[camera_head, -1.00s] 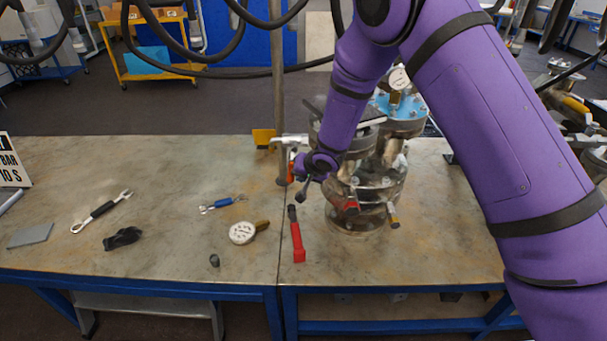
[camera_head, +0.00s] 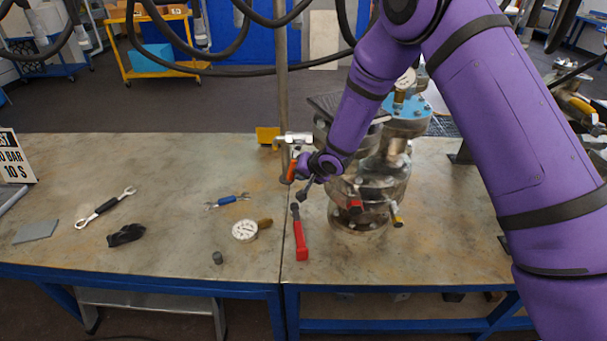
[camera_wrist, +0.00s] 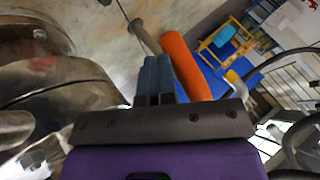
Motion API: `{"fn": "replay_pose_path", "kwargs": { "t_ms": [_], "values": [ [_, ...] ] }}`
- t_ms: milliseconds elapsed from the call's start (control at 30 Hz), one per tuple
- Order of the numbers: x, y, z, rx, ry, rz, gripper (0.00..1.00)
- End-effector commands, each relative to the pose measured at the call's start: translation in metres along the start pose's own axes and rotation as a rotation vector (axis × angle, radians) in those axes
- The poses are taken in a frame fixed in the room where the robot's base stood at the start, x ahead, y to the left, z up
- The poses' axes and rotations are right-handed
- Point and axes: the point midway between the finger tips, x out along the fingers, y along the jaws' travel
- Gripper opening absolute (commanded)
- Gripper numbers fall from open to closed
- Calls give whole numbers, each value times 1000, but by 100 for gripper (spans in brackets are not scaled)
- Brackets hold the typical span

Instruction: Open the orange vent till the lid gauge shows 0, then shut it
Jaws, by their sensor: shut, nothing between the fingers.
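The orange vent handle (camera_head: 291,172) hangs from steel pipework at the left of the flanged vessel (camera_head: 372,185). My gripper (camera_head: 299,168) is beside the handle, partly hidden by my wrist. In the wrist view, its blue-grey fingers (camera_wrist: 157,72) are together and empty. The orange handle (camera_wrist: 183,65) runs just right of them; I cannot tell whether they touch. The lid gauge (camera_head: 405,80) stands above the blue lid (camera_head: 407,122). Its reading is too small to make out.
A red hammer-like tool (camera_head: 300,240) and a loose gauge (camera_head: 245,231) lie on the bench in front. Wrenches (camera_head: 105,207) and a black item (camera_head: 126,235) lie left. An upright post (camera_head: 281,90) stands near the vent.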

Motion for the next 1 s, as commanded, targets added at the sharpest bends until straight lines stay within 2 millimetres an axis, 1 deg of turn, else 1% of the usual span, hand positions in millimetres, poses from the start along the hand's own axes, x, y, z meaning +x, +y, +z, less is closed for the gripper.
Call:
{"fn": "replay_pose_path", "kwargs": {
  "t_ms": [133, 367, 733, 1000],
  "values": [
    [4, -3, 1, 49, 4, -78, 0],
    [12, -16, 4, 147, 15, -255, 0],
    [19, -43, 7, 314, 31, -561, 0],
    [18, -63, 6, 436, 43, -785, 0]
  ]
}}
